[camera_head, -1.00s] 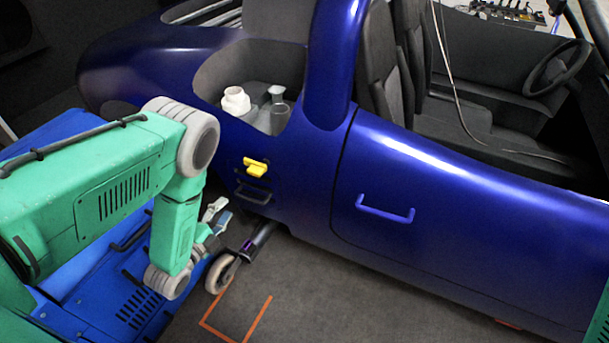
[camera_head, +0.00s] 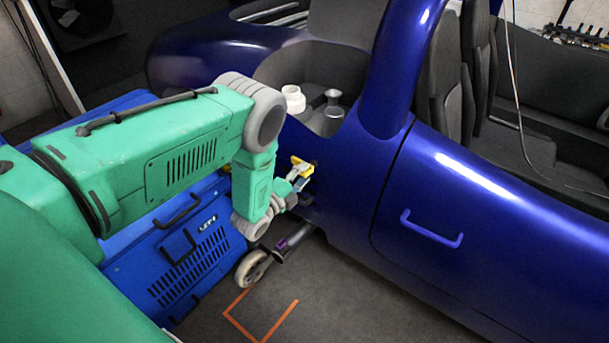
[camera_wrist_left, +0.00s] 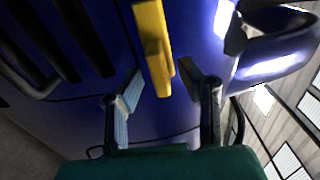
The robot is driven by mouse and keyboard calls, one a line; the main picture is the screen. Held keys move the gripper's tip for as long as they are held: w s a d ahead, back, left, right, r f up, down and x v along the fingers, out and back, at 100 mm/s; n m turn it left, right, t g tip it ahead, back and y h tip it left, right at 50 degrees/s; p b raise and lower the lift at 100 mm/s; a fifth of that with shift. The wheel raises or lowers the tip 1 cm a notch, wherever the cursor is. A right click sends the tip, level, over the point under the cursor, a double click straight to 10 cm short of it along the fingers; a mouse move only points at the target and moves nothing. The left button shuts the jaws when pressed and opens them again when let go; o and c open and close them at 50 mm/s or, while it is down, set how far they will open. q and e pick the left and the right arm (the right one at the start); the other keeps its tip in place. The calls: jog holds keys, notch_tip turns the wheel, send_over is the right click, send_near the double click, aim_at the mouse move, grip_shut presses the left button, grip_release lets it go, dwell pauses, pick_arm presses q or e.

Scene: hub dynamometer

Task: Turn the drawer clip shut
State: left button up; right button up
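The yellow drawer clip (camera_head: 298,161) sits on the side of the dark blue car body, partly covered by my left gripper in the head view. In the left wrist view the clip (camera_wrist_left: 153,45) is a long yellow bar, its lower end lying in the gap between the fingertips. My left gripper (camera_head: 302,180) is at the clip. Its two fingers (camera_wrist_left: 160,78) are apart in the left wrist view, one on each side of the clip, with blue showing between them and the clip. Contact is not visible. My right gripper is not in view.
A dark handle (camera_wrist_left: 22,82) is at the left of the wrist view. A white jar (camera_head: 293,98) and a clear vessel (camera_head: 332,104) stand in the recess above. A blue slatted cabinet (camera_head: 190,262) and a caster wheel (camera_head: 253,268) are below my left arm.

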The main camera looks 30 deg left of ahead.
pick_arm(q)
jog(key=shift+w+a, duration=0.15)
jog(key=shift+w, duration=0.15)
grip_shut()
